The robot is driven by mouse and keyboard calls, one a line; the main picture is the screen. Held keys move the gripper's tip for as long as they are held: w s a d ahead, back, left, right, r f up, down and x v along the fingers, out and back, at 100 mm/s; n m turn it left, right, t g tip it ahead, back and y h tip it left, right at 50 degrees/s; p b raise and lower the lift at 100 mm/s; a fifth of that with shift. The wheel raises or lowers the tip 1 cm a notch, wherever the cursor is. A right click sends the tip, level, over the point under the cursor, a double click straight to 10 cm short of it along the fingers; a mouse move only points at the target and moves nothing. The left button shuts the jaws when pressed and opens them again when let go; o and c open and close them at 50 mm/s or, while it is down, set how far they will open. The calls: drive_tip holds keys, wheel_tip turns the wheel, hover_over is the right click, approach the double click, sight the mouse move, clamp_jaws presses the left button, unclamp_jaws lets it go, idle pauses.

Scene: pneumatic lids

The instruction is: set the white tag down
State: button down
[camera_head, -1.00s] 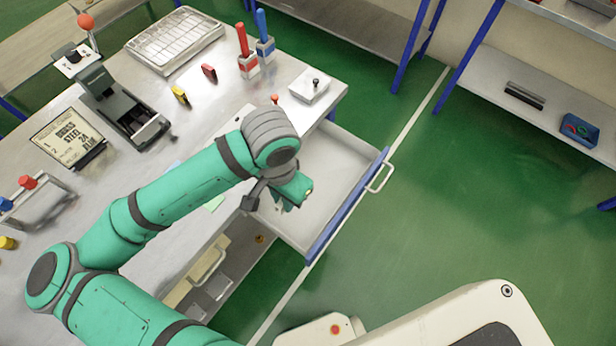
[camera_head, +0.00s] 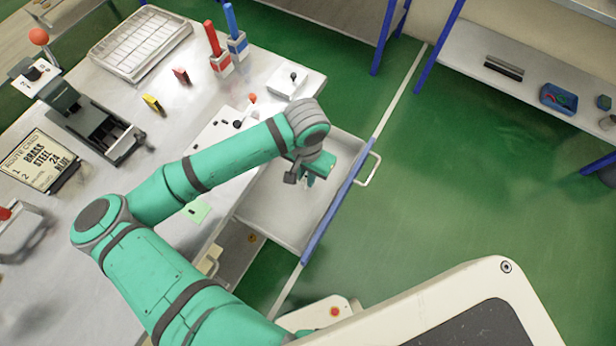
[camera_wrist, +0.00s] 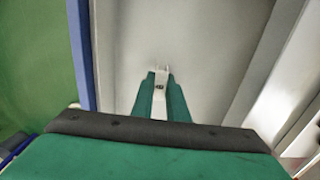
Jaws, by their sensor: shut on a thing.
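The white tag (camera_wrist: 160,103) shows in the wrist view as a narrow white strip with a small dark hole. My gripper (camera_wrist: 161,76) is shut on it, with a green finger on each side. In the head view my gripper (camera_head: 309,180) is over the open drawer (camera_head: 268,215) at the table's right edge. The tag cannot be made out there. The wrist view shows the pale drawer floor beyond the fingertips; I cannot tell how far below the tag it is.
The drawer has a blue front (camera_head: 333,212) with a handle (camera_head: 371,169). On the metal table (camera_head: 120,215) are a wire tray (camera_head: 140,42), a route card (camera_head: 40,160), a green card (camera_head: 196,211) and red and blue posts. Drawer floor around my gripper looks bare.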

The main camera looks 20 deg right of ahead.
sight(306, 178)
wheel_tip(306, 178, down, 3)
drive_tip(key=shift+w+a+r, duration=0.1)
drive_tip(key=shift+r, duration=0.1)
drive_tip(key=shift+f, duration=0.2)
drive_tip(key=shift+f, duration=0.15)
drive_tip(key=c, duration=1.7)
unclamp_jaws()
drive_tip(key=shift+c, duration=0.2)
wheel_tip(306, 178, up, 12)
drive_tip(key=shift+r, duration=0.2)
drive_tip(key=shift+s, duration=0.2)
